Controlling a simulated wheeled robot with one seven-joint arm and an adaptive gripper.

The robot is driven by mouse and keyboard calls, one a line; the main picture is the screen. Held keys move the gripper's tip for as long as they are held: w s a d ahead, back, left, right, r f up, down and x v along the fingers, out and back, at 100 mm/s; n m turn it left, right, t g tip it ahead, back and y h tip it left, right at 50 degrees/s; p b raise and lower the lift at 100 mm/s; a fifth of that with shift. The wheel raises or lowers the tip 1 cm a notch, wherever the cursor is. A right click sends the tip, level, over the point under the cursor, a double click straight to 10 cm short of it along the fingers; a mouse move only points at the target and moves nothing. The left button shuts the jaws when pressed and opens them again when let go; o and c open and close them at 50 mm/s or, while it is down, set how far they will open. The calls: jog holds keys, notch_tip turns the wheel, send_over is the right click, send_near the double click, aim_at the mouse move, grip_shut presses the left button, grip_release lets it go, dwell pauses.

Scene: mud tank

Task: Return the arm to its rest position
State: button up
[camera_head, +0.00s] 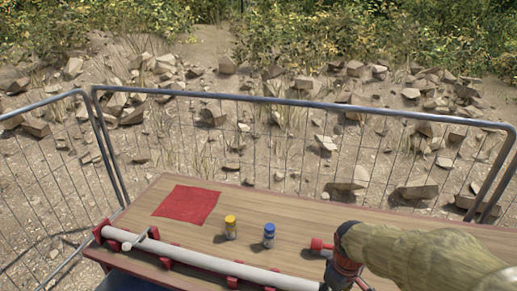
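My arm, in a tan sleeve, reaches in from the right edge of the head view. It ends in a dark and red wrist section with my gripper (345,272) at the bottom edge of the picture, over the right part of the wooden table (400,218). The fingers are not clear, so I cannot tell whether it is open or shut, or whether it holds anything. It is close to the right end of a pale pipe (200,262). A red knob-like part (320,245) shows just left of the wrist.
A yellow-capped bottle (231,228) and a blue-capped bottle (269,235) stand upright mid-table. A red cloth (188,204) lies flat at the left. Red brackets (168,257) line the pipe along the front. A metal mesh fence (300,103) stands behind the table; rocky ground lies beyond.

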jog(key=s+a+r+m+t, duration=0.1)
jog(key=s+r+m+t, duration=0.1)
jog(key=s+r, duration=0.4)
jog(key=s+a+r+m+t, duration=0.1)
jog(key=s+r+m+t, duration=0.1)
jog(key=s+r+m, duration=0.2)
jog(key=s+r, duration=0.3)
jog(key=r, duration=0.5)
jog(key=shift+a+t, duration=0.3)
jog(key=shift+t, duration=0.1)
jog(key=shift+r, duration=0.1)
jog(key=shift+c, duration=0.8)
